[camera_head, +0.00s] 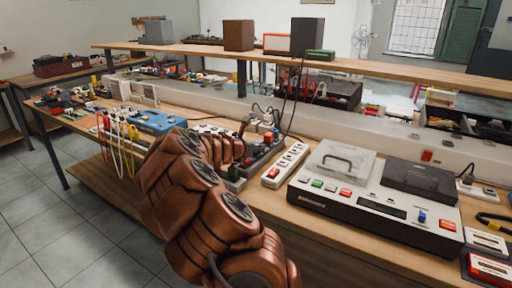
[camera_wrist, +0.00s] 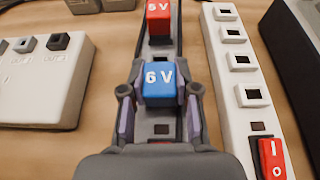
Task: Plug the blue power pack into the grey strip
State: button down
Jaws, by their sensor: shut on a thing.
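The blue power pack (camera_wrist: 160,80), marked 6V, is between the two fingers of my gripper (camera_wrist: 160,100) in the wrist view. My gripper is shut on its sides. The pack is over the dark grey strip (camera_wrist: 178,45), in line with its length. A socket of the strip shows just below the pack. The pack's underside is hidden, so I cannot tell whether it is seated or held above. In the head view, the grey strip (camera_head: 262,157) lies just past my copper arm, which hides most of my gripper and the blue pack.
A red 5V pack (camera_wrist: 158,17) sits on the same strip, ahead of the blue one. A white strip (camera_wrist: 230,60) with a red switch (camera_wrist: 272,158) lies close on the right. A pale box (camera_wrist: 40,85) with jacks stands left. A large white device (camera_head: 375,205) fills the bench right.

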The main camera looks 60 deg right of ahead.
jog(key=c, duration=0.8)
grip_release()
jog(key=shift+o, duration=0.2)
jog(key=shift+a, duration=0.15)
jog(key=w+v, duration=0.1)
jog(key=v, duration=1.1)
notch_tip(320, 180, up, 6)
jog(key=p, duration=0.6)
jog(key=shift+s, duration=0.4)
